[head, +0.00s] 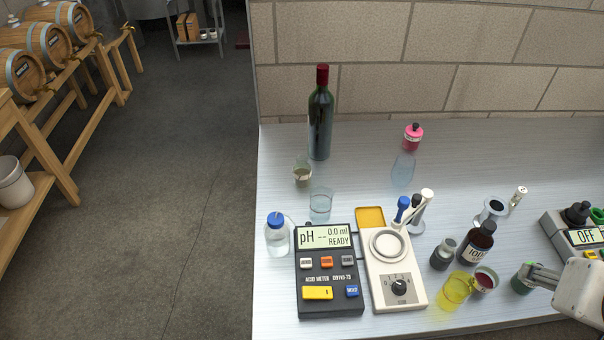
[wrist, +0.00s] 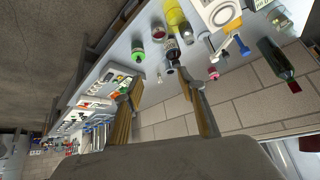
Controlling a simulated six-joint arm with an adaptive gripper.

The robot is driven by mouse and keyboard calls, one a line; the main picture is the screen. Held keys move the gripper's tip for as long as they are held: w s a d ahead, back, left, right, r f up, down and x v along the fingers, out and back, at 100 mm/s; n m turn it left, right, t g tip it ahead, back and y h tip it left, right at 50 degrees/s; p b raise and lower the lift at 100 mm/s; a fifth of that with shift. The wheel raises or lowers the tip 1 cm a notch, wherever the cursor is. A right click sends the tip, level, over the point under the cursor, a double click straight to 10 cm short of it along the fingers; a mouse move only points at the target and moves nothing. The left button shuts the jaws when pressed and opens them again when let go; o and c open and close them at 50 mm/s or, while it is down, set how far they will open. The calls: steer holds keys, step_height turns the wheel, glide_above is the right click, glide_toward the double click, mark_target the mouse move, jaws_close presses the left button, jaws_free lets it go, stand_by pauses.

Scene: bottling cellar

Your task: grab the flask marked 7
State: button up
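No 7 is readable on any vessel, so I cannot tell which is the flask marked 7. Candidates are a pink stoppered flask (head: 413,137) with a pale label at the back, a clear bottle with a blue cap (head: 277,238) at the left, and a small clear vial (head: 518,196) at the right. The pink one also shows in the wrist view (wrist: 213,73). My gripper (head: 536,272) is at the front right, close to a dark green jar (head: 522,281). In the wrist view its fingers (wrist: 157,86) are apart, with nothing held between them.
A pH meter (head: 329,285) and a white stirrer (head: 398,281) stand in front. A brown bottle (head: 477,244), yellow beaker (head: 456,291) and grey jar (head: 444,254) crowd left of my gripper. A wine bottle (head: 320,115) stands behind. The bench's back right is mostly clear.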

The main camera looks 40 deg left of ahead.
steer(key=w+a+f+n+t+y, duration=0.1)
steer(key=w+a+n+y, duration=0.1)
steer(key=w+a, duration=0.85)
steer(key=n+t+y, duration=0.1)
steer(key=n+y, duration=0.2)
steer(key=y, duration=0.1)
glide_toward(302, 163)
steer(key=w+d+r, duration=0.6)
steer(key=w+d, duration=0.3)
steer(key=d, duration=0.3)
steer(key=s+a+f+n+y, duration=0.1)
steer(key=s+a+f, duration=0.2)
steer(key=a, duration=0.3)
steer(key=s+a+f+n+y, duration=0.1)
steer(key=s+a+f, duration=0.2)
steer(key=a+f, duration=0.2)
steer(key=shift+a+f, duration=0.3)
steer(key=shift+a, duration=0.8)
steer(key=shift+x, duration=1.25)
steer(key=shift+a, duration=0.15)
steer(key=shift+x, duration=2.5)
